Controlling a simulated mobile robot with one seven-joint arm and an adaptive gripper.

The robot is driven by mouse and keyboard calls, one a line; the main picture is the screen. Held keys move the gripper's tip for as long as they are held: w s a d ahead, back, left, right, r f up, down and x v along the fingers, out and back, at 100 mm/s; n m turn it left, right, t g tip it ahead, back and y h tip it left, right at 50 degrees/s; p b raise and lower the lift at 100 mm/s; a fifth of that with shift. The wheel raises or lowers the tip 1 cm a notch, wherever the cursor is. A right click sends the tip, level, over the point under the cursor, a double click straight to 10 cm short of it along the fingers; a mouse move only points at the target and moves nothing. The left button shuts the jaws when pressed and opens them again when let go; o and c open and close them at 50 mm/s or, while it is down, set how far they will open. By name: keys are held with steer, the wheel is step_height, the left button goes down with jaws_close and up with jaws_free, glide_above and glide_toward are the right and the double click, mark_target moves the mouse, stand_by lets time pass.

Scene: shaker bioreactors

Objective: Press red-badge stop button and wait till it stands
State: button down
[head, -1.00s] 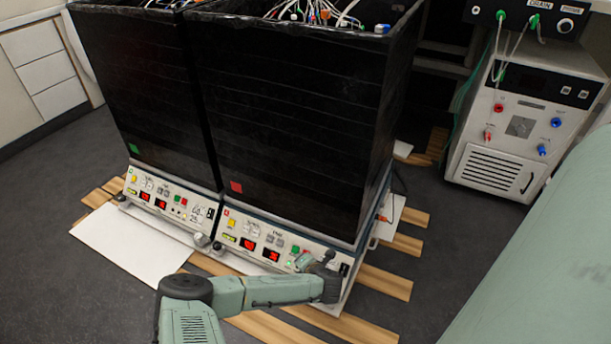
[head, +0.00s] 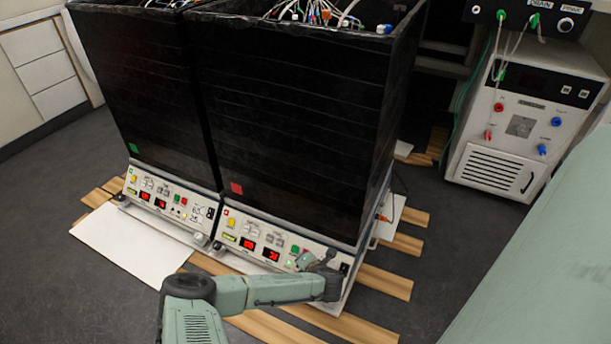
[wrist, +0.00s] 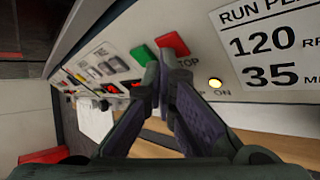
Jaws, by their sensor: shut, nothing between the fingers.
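The red-badge shaker is the right-hand black box, with a red square badge (head: 236,188) on its front. Its sloped white panel (head: 228,238) carries lit red displays (head: 271,254) and a green button (head: 294,250). In the wrist view, the red stop button (wrist: 172,43) sits beside the green button (wrist: 142,54). My gripper (head: 305,260) is shut and empty at the panel's right part. Its fingertips (wrist: 165,58) overlap the red button's lower edge in the wrist view; I cannot tell whether they touch it. A lamp (wrist: 215,83) marked ON is lit.
A similar green-badge shaker (head: 133,148) stands close on the left with its own panel. A plate reading 120 and 35 (wrist: 275,40) is right of the buttons. A white chiller-like unit (head: 520,125) stands at right. Wooden slats and a white board (head: 130,245) lie on the floor.

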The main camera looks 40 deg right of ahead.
steer(key=shift+r, duration=0.1)
steer(key=shift+s+a+r+p, duration=0.25)
steer(key=shift+a+r+p, duration=0.3)
steer(key=shift+p, duration=0.65)
steer(key=a+r+p, duration=0.1)
steer(key=p, duration=0.2)
steer(key=s+a+r+p, duration=0.1)
steer(key=a+r+p, duration=0.1)
steer(key=p, duration=0.1)
steer(key=shift+s+a+r, duration=0.1)
steer(key=shift+s+a, duration=0.1)
steer(key=shift+a, duration=0.05)
stand_by(0.4)
